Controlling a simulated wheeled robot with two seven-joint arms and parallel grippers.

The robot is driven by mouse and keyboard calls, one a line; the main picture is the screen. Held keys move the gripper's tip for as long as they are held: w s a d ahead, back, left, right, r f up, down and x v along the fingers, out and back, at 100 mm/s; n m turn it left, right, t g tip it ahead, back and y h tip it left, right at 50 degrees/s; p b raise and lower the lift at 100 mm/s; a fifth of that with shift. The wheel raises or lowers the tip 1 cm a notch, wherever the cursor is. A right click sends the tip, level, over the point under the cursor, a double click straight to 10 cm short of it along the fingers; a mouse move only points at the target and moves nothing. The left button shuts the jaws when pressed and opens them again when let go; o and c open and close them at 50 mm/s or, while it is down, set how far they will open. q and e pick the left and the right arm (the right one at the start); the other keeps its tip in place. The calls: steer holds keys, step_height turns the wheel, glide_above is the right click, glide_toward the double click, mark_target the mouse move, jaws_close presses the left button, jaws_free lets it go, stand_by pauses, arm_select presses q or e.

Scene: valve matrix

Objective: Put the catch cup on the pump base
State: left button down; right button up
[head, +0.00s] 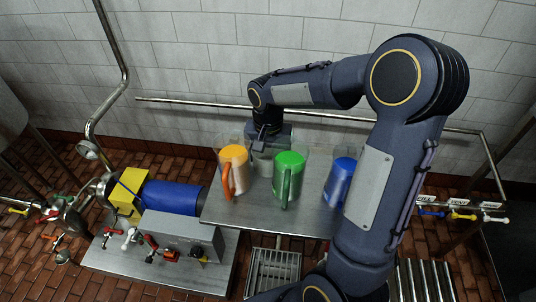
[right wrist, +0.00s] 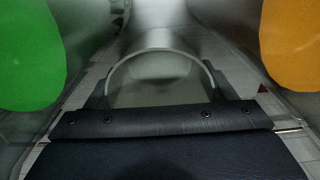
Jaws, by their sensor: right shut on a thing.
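My right gripper (head: 267,143) reaches down behind the row of cups on the steel table. It is shut on a plain greyish cup (head: 262,163), taken to be the catch cup, which is partly hidden by the orange and green cups. In the right wrist view the cup's pale curved form (right wrist: 160,68) sits between the fingers. I cannot tell whether it touches the table. The pump base (head: 154,279) is a grey metal plate at lower left, below the table, carrying the blue motor (head: 172,198) and a grey box. My left gripper is not in view.
Orange (head: 233,155), green (head: 289,162) and blue (head: 342,172) cups stand close around the gripper on the table (head: 240,212). Small valves (head: 171,254) stand on the base's front. A pipe rail runs along the wall behind. A grated drain lies below the table.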

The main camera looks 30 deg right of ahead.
steer(key=o, duration=1)
steer(key=shift+f, duration=0.1)
